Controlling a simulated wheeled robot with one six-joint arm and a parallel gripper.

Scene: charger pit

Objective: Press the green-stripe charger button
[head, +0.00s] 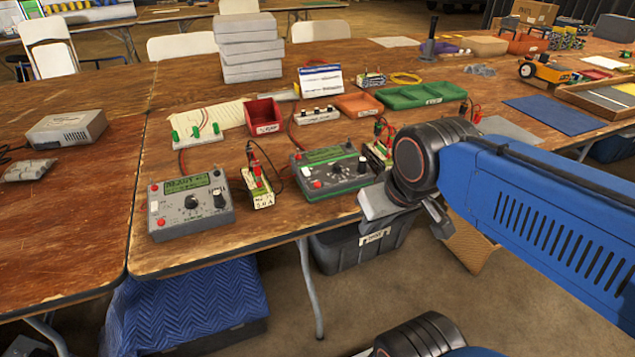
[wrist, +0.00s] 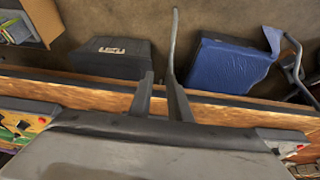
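Two grey charger units stand on the wooden table in the head view. The one nearer the middle, with green along its front edge, appears to be the green-stripe charger (head: 333,172). It has a green display, dark knobs and small red and white buttons. The other charger (head: 190,204) stands to its left, with a lit green display and red buttons. My gripper (head: 385,205) is just right of the green-edged charger, by the table's front edge. In the wrist view its two dark fingers (wrist: 160,78) stand apart with nothing between. A grey unit's corner shows at right there.
A clip-lead cell holder (head: 258,188) stands between the chargers; another (head: 380,150) is close behind my gripper. A black bin (head: 350,248) and a blue-covered box (head: 190,305) sit under the table. Red, orange and green trays are farther back.

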